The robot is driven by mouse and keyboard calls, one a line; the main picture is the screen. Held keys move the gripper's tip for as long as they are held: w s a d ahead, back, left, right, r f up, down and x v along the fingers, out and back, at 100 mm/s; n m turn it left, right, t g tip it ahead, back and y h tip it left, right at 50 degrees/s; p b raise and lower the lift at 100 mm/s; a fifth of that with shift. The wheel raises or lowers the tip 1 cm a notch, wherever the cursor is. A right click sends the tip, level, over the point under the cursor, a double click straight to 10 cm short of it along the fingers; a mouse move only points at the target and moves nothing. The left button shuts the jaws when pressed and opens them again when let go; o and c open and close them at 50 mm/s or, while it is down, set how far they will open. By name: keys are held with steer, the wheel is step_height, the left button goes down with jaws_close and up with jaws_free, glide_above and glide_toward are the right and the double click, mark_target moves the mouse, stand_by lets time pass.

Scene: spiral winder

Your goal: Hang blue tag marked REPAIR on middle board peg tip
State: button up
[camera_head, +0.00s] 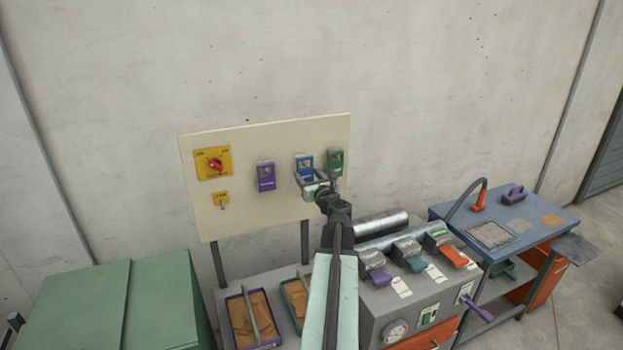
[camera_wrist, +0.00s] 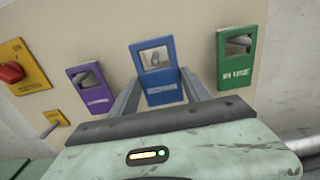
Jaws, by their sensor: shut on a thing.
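The blue tag (camera_head: 304,164) is upright in front of the middle of the cream board (camera_head: 245,141), between a purple tag and a green tag. In the wrist view the blue tag (camera_wrist: 158,75) shows a square window near its top and a pale label line too blurred to read. A small greyish shape shows in the window; I cannot tell whether the middle peg passes through it. My gripper (camera_head: 307,179) is shut on the lower part of the blue tag, one finger on each side, as the wrist view (camera_wrist: 160,92) also shows.
The purple tag (camera_wrist: 90,88) hangs left and the green tag (camera_wrist: 236,58) right, each with a grey peg in its window. A yellow plate with a red knob (camera_head: 214,163) and a small yellow switch (camera_head: 221,199) are further left. The winder console (camera_head: 375,300) stands below right.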

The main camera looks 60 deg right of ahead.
steer(key=shift+w+d, duration=0.4)
steer(key=shift+w, duration=0.1)
steer(key=shift+w+d+f+b, duration=0.35)
steer(key=shift+w+f+b, duration=0.2)
steer(key=o, duration=1.6)
steer(key=shift+s, duration=0.1)
